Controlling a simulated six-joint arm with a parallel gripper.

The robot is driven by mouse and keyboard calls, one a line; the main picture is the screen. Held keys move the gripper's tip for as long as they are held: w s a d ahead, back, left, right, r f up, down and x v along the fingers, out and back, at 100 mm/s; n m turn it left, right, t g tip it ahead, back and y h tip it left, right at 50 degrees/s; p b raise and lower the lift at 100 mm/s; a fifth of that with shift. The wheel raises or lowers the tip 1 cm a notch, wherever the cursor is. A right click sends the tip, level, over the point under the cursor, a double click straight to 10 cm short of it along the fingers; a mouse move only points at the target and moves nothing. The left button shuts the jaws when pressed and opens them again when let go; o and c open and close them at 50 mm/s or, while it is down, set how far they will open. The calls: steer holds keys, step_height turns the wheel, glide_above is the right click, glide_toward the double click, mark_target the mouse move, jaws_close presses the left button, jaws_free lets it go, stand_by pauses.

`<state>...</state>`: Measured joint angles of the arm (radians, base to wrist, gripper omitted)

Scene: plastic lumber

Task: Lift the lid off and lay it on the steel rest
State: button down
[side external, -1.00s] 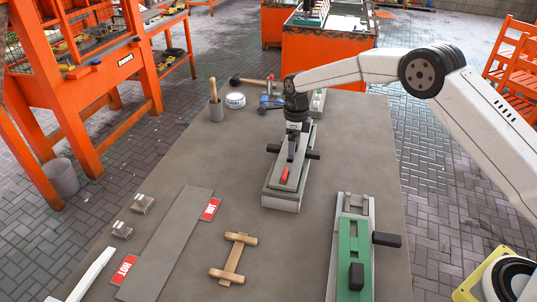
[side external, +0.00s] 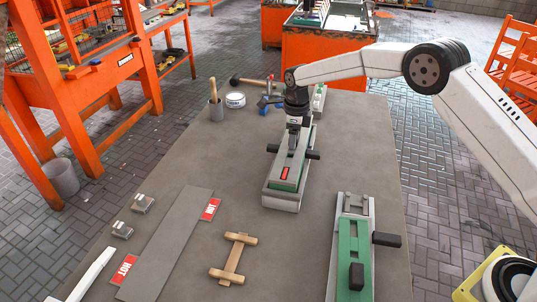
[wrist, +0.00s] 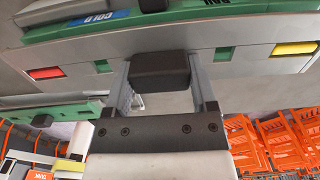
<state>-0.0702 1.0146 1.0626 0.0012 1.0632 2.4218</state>
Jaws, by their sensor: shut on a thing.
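My gripper (side external: 296,146) is over the middle of the grey, long mould (side external: 281,200) at the table's centre. In the wrist view my gripper (wrist: 162,90) has its two fingers on either side of a black block-shaped knob (wrist: 160,68). The knob belongs to a long grey lid (wrist: 225,62) with red and yellow marks. The lid (side external: 297,167) also shows in the side view, with a red mark near its near end and green beside it. I cannot tell whether it is clear of the mould. A long flat grey plate (side external: 165,245), likely the steel rest, lies bare at left.
A green-topped mould (side external: 346,225) with black handles stands at front right. A wooden piece (side external: 234,258) lies between it and the plate. Two small metal blocks (side external: 143,204) sit left of the plate. A pot (side external: 216,110), a white tub (side external: 235,100) and tools are at the back.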

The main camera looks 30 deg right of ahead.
steer(key=shift+r, duration=1.95)
steer(key=s+d+n, duration=0.1)
steer(key=n, duration=0.1)
steer(key=s+d+n, duration=0.2)
steer(key=n, duration=0.1)
steer(key=shift+d+f+n, duration=0.1)
steer(key=shift+n, duration=0.2)
steer(key=s+d+n, duration=0.4)
steer(key=s+n, duration=0.4)
steer(key=n, duration=0.2)
steer(key=s+d+f+n, duration=0.1)
steer(key=s+d+n, duration=0.3)
steer(key=s+n, duration=0.5)
steer(key=shift+s+f+n, duration=0.25)
steer(key=shift+n, duration=0.95)
steer(key=a, duration=0.7)
